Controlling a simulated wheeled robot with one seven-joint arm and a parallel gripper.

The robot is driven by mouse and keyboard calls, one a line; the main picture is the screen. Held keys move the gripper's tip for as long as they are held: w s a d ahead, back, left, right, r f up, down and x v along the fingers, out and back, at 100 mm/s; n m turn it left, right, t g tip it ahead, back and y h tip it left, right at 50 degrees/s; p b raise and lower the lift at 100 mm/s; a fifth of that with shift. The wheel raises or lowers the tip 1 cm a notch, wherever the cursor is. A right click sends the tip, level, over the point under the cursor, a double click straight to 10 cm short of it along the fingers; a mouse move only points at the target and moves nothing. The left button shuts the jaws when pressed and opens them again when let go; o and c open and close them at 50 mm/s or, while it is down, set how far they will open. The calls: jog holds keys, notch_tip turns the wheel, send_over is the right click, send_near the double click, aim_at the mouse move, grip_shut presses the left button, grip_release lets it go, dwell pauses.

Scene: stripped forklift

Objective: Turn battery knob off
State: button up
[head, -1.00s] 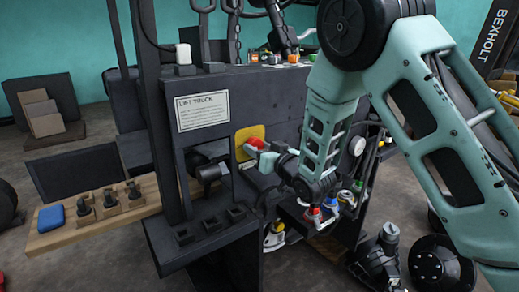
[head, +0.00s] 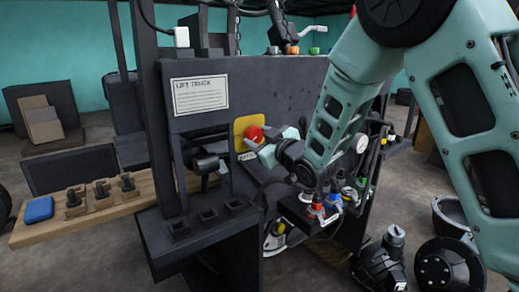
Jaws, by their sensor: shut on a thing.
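The battery knob (head: 254,134) is red and sits on a yellow plate (head: 240,128) on the forklift's dark panel. A small label, partly hidden, shows just below the plate. My gripper (head: 263,144) reaches in from the right, with its pale teal fingers at the knob's lower right side. The fingers are shut on the knob, whose right part they partly cover. The exact angle of the knob is too small to read.
A white "LIFT TRUCK" sign (head: 200,95) is on the panel to the left. A wooden board (head: 100,219) with a blue block (head: 39,209) sticks out at left. Colored caps and hoses crowd below my wrist. Black round parts (head: 443,262) lie on the floor at right.

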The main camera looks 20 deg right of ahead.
jog(key=n+b, duration=0.6)
jog(key=shift+f+n, duration=0.3)
jog(key=n+b, duration=0.4)
jog(key=shift+r, duration=0.15)
jog(key=shift+n, duration=0.4)
jog(key=o, duration=1)
jog(key=shift+r, duration=0.1)
jog(key=b+v, duration=0.3)
jog(key=v, duration=1.4)
jog(key=shift+s, duration=0.25)
